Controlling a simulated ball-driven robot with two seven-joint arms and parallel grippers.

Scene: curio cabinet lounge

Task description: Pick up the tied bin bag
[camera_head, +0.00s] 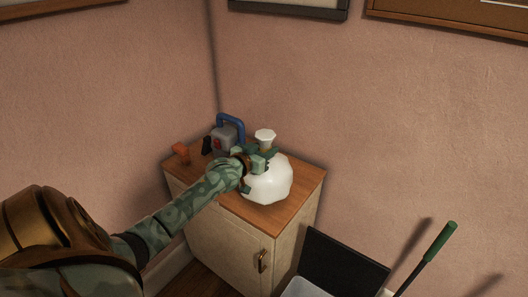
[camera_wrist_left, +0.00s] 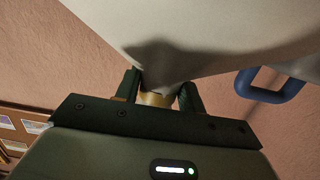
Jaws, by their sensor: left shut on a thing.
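The tied bin bag (camera_head: 268,180) is white and rounded, with a gathered knot on top. It is on or just above the wooden top of a small cabinet in the corner; I cannot tell whether it touches. My left gripper (camera_head: 261,158) reaches in from the left and is shut on the bag at its neck, just below the knot. In the left wrist view the white bag (camera_wrist_left: 215,35) fills the upper part, and the fingers of my left gripper (camera_wrist_left: 158,92) close around its narrow neck. My right gripper is not in view.
The cabinet (camera_head: 228,240) has a wooden top and a door handle. A grey object with a blue handle (camera_head: 229,122) and a small orange item (camera_head: 181,152) stand behind my left arm. A green-handled tool (camera_head: 440,243) and a dark panel (camera_head: 340,262) are at the lower right.

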